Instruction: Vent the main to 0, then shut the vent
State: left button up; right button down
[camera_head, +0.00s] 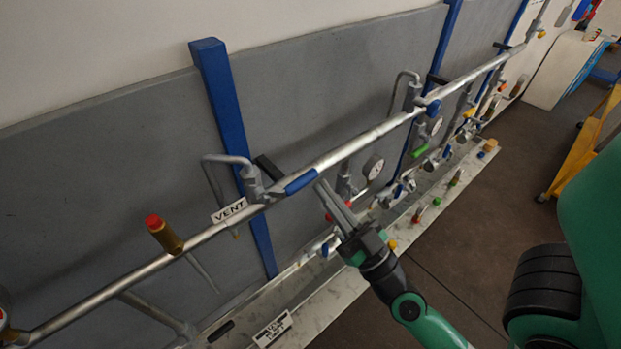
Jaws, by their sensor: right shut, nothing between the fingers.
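The main (120,281) is a long silver pipe running from lower left to upper right. A white VENT label (229,210) hangs on it at left of centre. Beside the label stands a grey vent valve with a bent outlet pipe (228,159). Its blue lever (300,182) lies about along the main. My right gripper (321,184) is shut and empty, its fingertips close to the lever's right end; I cannot tell whether they touch. A round gauge (374,167) is right of the gripper, its reading too small to tell. My left gripper is out of view.
A brass fitting with a red cap (164,233) stands on the main at left. A metal tray (340,292) runs below. A yellow frame (583,146) stands at right; the dark floor between is open.

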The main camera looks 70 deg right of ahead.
aim_at(306, 185)
pick_arm(q)
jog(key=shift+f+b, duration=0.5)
jog(key=shift+b, duration=0.5)
pick_arm(e)
jog(key=w+d, duration=0.1)
jog(key=w+d+f, duration=0.1)
jog(key=w+d, duration=0.1)
jog(key=w, duration=0.1)
jog(key=shift+f, duration=0.3)
jog(key=shift+f+m+g+h, duration=0.6)
jog(key=shift+f+m+h, duration=0.35)
jog(key=shift+m, duration=0.45)
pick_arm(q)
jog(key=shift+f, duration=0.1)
pick_arm(e)
jog(key=shift+w+f, duration=0.1)
